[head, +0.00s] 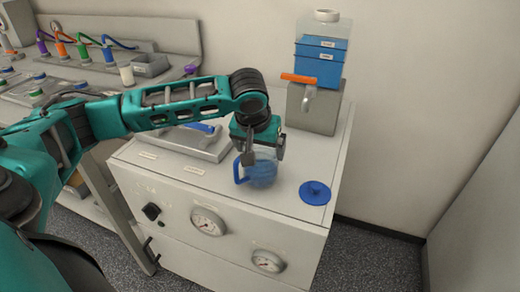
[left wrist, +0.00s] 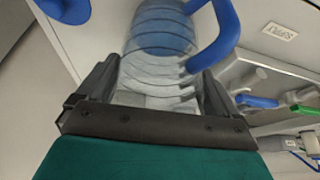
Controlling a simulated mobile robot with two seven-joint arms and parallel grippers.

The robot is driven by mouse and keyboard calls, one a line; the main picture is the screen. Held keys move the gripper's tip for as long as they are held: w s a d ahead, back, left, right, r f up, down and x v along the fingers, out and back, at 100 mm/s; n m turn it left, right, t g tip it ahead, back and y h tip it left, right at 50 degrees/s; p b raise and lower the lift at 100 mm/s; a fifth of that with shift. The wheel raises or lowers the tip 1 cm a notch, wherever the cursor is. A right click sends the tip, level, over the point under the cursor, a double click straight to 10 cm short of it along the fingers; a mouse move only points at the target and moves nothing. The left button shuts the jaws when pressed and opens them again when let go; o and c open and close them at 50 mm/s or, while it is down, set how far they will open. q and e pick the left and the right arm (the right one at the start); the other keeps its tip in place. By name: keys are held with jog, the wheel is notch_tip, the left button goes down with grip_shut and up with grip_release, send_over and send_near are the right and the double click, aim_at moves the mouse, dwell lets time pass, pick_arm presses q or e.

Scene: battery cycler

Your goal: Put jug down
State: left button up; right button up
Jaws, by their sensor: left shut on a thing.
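A clear jug (head: 262,174) with a blue handle and bluish contents is at the top of the white cabinet (head: 235,190), near its front edge. My left gripper (head: 262,152) comes down from above and is shut on the jug. In the left wrist view the jug (left wrist: 160,45) sits between the two fingers (left wrist: 155,95), with its blue handle to the right. I cannot tell whether the jug's base touches the cabinet top. My right gripper is not in view.
A blue lid (head: 315,192) lies right of the jug. A dispenser with a blue tank (head: 320,62) and orange-handled tap (head: 299,79) stands behind. A grey plate with a blue handle (head: 196,139) lies to the left. A bench with coloured cables (head: 85,60) is further left.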

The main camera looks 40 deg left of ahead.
pick_arm(q)
jog(key=shift+f, duration=0.25)
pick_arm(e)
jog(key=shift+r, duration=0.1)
pick_arm(q)
jog(key=o, duration=0.9)
jog(key=shift+c, duration=0.2)
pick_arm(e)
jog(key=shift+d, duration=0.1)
pick_arm(q)
jog(key=p+v, duration=0.2)
jog(key=v, duration=1)
jog(key=shift+r, duration=0.2)
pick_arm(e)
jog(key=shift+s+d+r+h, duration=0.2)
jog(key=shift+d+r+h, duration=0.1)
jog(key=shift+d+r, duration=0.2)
pick_arm(q)
jog(key=shift+w, duration=0.1)
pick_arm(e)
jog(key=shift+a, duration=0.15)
